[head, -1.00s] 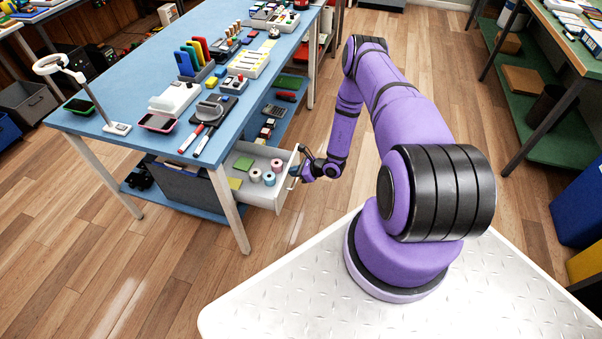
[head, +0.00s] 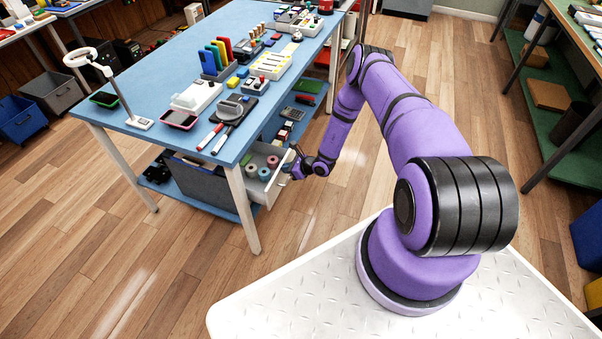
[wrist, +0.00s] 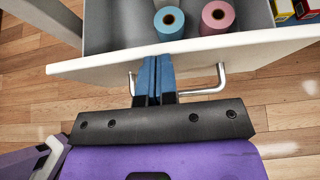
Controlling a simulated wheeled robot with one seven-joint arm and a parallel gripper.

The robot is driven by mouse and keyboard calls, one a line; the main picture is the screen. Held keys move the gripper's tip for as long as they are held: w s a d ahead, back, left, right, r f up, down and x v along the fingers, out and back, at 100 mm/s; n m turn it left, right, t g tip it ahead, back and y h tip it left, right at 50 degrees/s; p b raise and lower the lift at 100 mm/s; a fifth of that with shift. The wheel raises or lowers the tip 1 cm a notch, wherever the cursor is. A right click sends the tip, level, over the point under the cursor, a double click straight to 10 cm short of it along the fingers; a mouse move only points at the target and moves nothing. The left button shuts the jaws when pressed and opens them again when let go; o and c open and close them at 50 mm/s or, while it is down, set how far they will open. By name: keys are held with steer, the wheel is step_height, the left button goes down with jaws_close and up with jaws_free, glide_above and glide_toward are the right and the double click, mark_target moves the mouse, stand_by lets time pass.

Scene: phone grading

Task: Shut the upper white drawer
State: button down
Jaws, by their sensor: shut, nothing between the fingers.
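The white drawer (head: 270,187) under the blue bench top is partly open, with its front toward my arm. Several tape rolls stand inside, among them a blue roll (wrist: 169,22) and a pink roll (wrist: 217,18) in the wrist view. Its metal handle (wrist: 222,78) is on the front face. My gripper (head: 289,172) is at the drawer front. In the wrist view my gripper's blue fingers (wrist: 157,62) are shut together and empty, with their tips against or very near the front, between the handle's ends. The drawer's back is hidden under the bench.
A bench leg (head: 243,205) stands just left of the drawer. A blue lower shelf (head: 225,210) lies beneath. The wooden floor (head: 340,200) in front is clear.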

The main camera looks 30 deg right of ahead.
steer(key=w+a, duration=0.2)
steer(key=w, duration=0.1)
steer(key=w+a, duration=0.2)
steer(key=w, duration=0.1)
steer(key=w+a, duration=0.3)
steer(key=shift+w+a, duration=0.1)
